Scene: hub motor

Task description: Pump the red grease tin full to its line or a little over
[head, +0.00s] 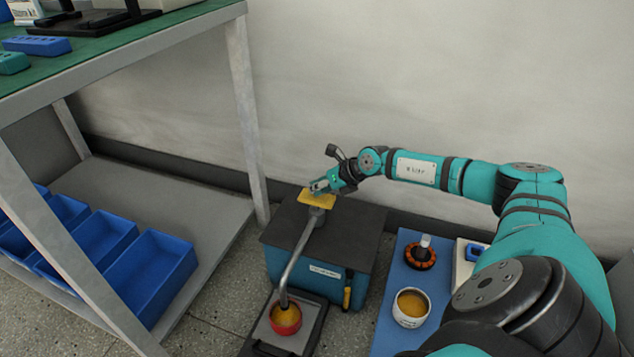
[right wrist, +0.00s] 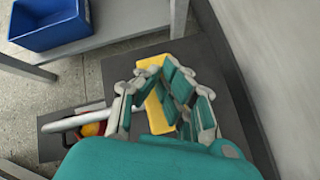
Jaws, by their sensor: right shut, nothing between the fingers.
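The red grease tin (head: 285,319) stands on a dark tray at the front of the pump, under the spout's end, with yellow-orange grease inside. Its fill line cannot be made out. The grease pump is a teal box with a dark top (head: 345,233), a grey curved spout (head: 298,262) and a yellow press plate (head: 317,199) above it. My right gripper (head: 320,186) is shut and empty, at the yellow plate. In the right wrist view its fingers (right wrist: 168,98) are over the plate (right wrist: 155,112); whether they touch it is unclear. My left gripper is not in view.
A blue mat (head: 385,330) to the right holds a white tin of grease (head: 411,307) and an orange-and-black round part (head: 420,254). A workbench (head: 120,47) with blue bins (head: 150,278) on its lower shelf is at left. The wall stands close behind the pump.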

